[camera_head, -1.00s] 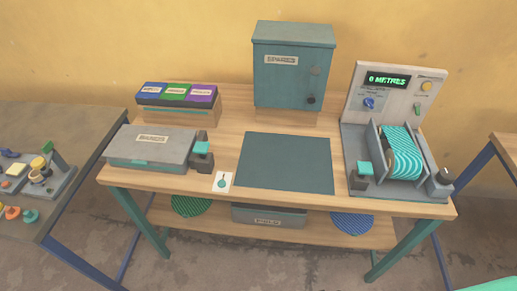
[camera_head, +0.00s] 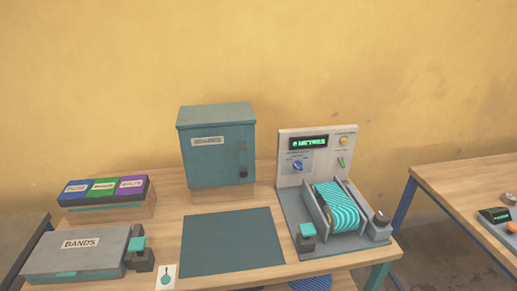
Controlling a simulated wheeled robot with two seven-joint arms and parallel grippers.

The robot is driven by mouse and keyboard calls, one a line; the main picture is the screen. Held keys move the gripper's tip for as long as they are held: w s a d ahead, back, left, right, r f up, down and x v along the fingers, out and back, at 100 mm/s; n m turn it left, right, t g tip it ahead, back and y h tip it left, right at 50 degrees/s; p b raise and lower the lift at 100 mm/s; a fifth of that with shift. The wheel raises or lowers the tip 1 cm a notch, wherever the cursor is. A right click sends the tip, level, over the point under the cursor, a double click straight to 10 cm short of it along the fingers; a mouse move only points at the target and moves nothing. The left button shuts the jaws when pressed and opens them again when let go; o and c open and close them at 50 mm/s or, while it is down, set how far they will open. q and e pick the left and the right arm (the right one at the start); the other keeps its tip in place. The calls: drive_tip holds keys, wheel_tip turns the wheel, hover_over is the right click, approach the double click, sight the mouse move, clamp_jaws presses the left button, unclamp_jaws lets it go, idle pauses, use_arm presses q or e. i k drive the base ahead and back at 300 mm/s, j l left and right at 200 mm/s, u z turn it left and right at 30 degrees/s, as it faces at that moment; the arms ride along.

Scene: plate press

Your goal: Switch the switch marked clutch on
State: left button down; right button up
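The upright grey panel (camera_head: 316,175) of the reel machine stands at the right end of the wooden bench. It carries a lit green display (camera_head: 309,143), which seems to read "0 METRES", a blue knob (camera_head: 298,165), a yellow button (camera_head: 344,141) and a small green switch (camera_head: 341,162). The small lettering beside these is too blurred to read, so I cannot tell which is marked clutch or its setting. Below is a reel of teal striped band (camera_head: 337,207) between grey side plates. Neither of my grippers is in view.
A teal cabinet (camera_head: 216,150) stands left of the panel. A dark mat (camera_head: 232,243) lies bare in front of it. A grey box marked BANDS (camera_head: 75,252) and a rack of coloured boxes (camera_head: 104,190) are at left. Another table (camera_head: 470,185) stands at right.

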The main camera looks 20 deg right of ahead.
sight(340, 159)
drive_tip(key=z, duration=1.2)
drive_tip(key=i+l+u, duration=0.15)
drive_tip(key=u, duration=0.2)
drive_tip(key=i+l+u, duration=0.1)
drive_tip(key=u, duration=0.2)
drive_tip(key=l+u, duration=0.35)
drive_tip(key=i+l, duration=0.15)
drive_tip(key=l, duration=0.25)
drive_tip(key=i+l+u, duration=0.15)
drive_tip(key=l, duration=0.7)
drive_tip(key=i+l+u, duration=0.1)
drive_tip(key=l, duration=0.35)
drive_tip(key=i, duration=0.05)
